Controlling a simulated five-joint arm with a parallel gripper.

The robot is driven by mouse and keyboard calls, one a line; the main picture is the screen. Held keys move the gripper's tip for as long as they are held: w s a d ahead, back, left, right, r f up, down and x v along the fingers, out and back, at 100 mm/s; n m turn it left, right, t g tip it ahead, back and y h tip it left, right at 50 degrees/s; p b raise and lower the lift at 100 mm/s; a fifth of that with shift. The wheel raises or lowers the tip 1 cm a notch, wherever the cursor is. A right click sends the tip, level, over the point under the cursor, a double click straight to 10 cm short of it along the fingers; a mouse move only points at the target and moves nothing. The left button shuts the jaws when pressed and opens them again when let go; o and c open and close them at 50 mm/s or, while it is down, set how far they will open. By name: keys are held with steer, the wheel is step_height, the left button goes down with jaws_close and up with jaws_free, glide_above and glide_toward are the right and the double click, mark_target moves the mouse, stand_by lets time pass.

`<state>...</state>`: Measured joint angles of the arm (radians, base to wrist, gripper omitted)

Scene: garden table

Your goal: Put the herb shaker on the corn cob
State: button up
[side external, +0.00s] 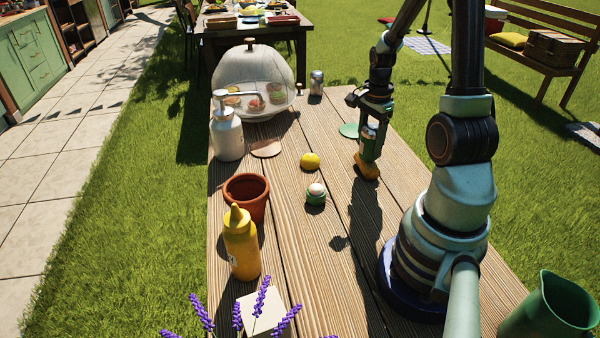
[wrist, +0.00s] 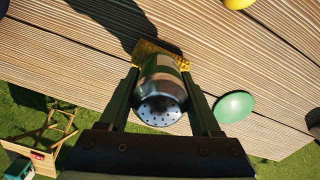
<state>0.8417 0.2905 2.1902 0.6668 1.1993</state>
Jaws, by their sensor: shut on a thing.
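My gripper (side external: 371,128) is shut on the herb shaker (side external: 368,146), a small green can with a metal top. In the wrist view the shaker (wrist: 161,88) sits between my two fingers, its perforated silver lid toward the camera. The yellow corn cob (side external: 366,170) lies on the table directly below the shaker. In the wrist view the cob (wrist: 150,46) shows partly behind the shaker, which hides its middle. The shaker's lower end appears at or just above the cob; I cannot tell whether they touch.
A green disc (side external: 349,131) lies close by the cob. The planks around the cob's front are clear.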

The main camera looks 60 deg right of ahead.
steer(key=shift+f, duration=0.3)
steer(key=o, duration=1.5)
steer(key=shift+r, duration=0.1)
step_height(320, 180, up, 12)
steer(key=shift+w+f, duration=0.1)
steer(key=w+a+r+n+t, duration=0.2)
steer(key=a+n, duration=0.5)
steer(key=a, duration=0.1)
steer(key=w+a+r+n+t, duration=0.1)
steer(key=a+r+n, duration=0.1)
steer(key=a+n, duration=0.6)
steer(key=w+a+r+n+t, duration=0.2)
steer(key=a+r+n, duration=0.1)
steer(key=a+n, duration=0.5)
steer(key=shift+w+a+t, duration=0.3)
steer(key=shift+w+a, duration=0.05)
steer(key=shift+a, duration=0.3)
